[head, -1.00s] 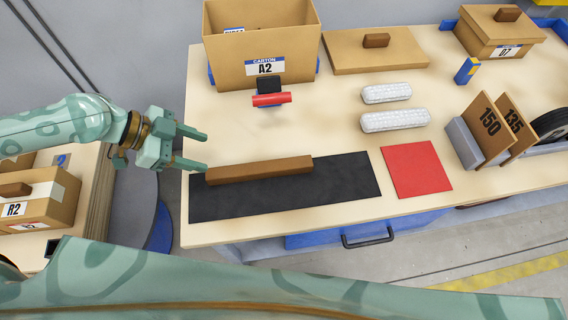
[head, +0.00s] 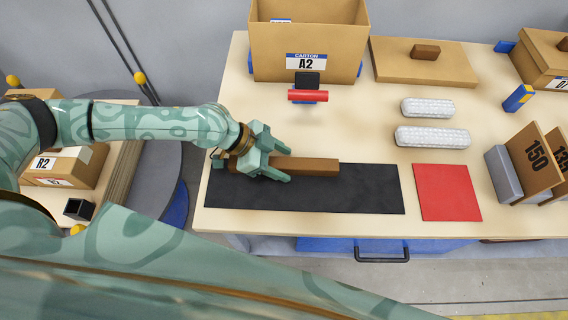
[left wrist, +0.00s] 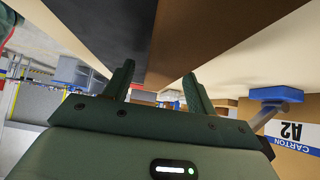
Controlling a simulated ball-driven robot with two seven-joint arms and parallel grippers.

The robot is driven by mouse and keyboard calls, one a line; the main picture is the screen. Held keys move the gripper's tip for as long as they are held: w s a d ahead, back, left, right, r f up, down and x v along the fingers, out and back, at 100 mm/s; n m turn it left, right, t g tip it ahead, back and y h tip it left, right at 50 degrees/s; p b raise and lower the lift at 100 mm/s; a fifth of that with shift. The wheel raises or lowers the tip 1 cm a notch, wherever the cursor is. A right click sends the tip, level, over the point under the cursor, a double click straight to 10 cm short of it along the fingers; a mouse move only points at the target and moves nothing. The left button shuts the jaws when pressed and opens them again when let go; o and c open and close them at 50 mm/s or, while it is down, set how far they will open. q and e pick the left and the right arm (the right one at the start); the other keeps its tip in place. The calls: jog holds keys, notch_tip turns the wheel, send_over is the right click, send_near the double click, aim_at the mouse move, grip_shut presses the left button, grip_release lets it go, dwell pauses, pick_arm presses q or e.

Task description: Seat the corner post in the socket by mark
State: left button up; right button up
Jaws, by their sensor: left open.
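A long brown bar (head: 312,167), which may be the corner post, lies flat on the black mat (head: 340,192). My left gripper (head: 287,165) is open over the left part of the bar, with one finger on each side of it in the picture. In the left wrist view the open fingers (left wrist: 159,70) point along the brown bar (left wrist: 190,35), which shows between them. I cannot tell whether they touch it. No socket or mark can be made out clearly. My right gripper is not in view.
An open carton A2 (head: 310,55) stands behind, with a red-handled item (head: 308,96) in front. Two bubble-wrapped rolls (head: 432,137), a red mat (head: 447,192) and upright boards (head: 535,160) are to the right. A small black open box (head: 78,208) is at the left.

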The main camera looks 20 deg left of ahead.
pick_arm(q)
jog(key=shift+w+d+f, duration=0.1)
jog(key=shift+d+f, duration=0.3)
jog(key=shift+c, duration=0.3)
jog(key=c, duration=1)
jog(key=shift+r, duration=0.15)
